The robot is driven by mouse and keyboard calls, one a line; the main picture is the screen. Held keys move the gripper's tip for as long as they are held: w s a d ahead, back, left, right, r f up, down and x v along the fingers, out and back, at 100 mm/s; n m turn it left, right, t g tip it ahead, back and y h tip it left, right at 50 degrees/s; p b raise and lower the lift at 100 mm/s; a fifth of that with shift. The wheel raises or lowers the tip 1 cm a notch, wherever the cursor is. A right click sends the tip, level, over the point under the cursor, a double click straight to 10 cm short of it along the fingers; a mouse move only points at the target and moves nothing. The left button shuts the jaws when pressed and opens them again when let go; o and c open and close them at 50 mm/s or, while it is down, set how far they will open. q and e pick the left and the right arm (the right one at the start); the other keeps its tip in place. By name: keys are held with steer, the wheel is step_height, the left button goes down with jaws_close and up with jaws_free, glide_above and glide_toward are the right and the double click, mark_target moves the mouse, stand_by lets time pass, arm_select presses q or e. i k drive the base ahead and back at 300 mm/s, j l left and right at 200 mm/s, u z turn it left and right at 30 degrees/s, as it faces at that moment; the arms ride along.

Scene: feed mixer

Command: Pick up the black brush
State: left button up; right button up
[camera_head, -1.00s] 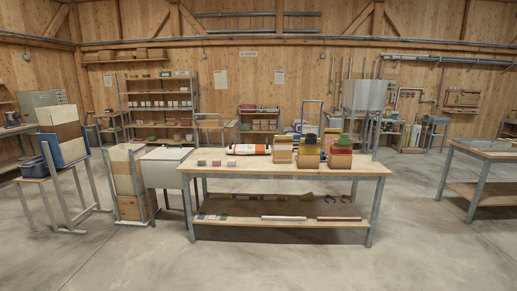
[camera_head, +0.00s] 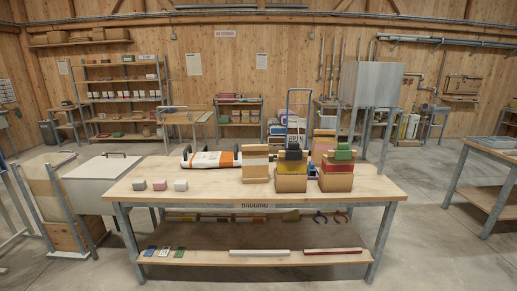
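I cannot clearly make out a black brush. A dark block-like item (camera_head: 293,155) sits in the stack of bins on the workbench (camera_head: 225,191), but it is too small to identify. A white and orange roll-like object with dark ends (camera_head: 213,160) lies at the back of the bench. Two small dark curved items (camera_head: 320,217) show under the tabletop at the right. Neither of my grippers is in view.
Small grey, pink and white blocks sit at the bench's left. Its lower shelf holds small coloured items, a white bar (camera_head: 259,252) and a red bar (camera_head: 333,251). A white bin (camera_head: 105,183) stands left; another table (camera_head: 490,153) stands right. Open floor lies between.

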mark_target(270, 156)
steer(key=i+l, duration=0.15)
steer(key=i, duration=0.25)
steer(key=i+l, duration=0.15)
steer(key=i, duration=0.2)
steer(key=i+l, duration=0.15)
steer(key=i, duration=0.25)
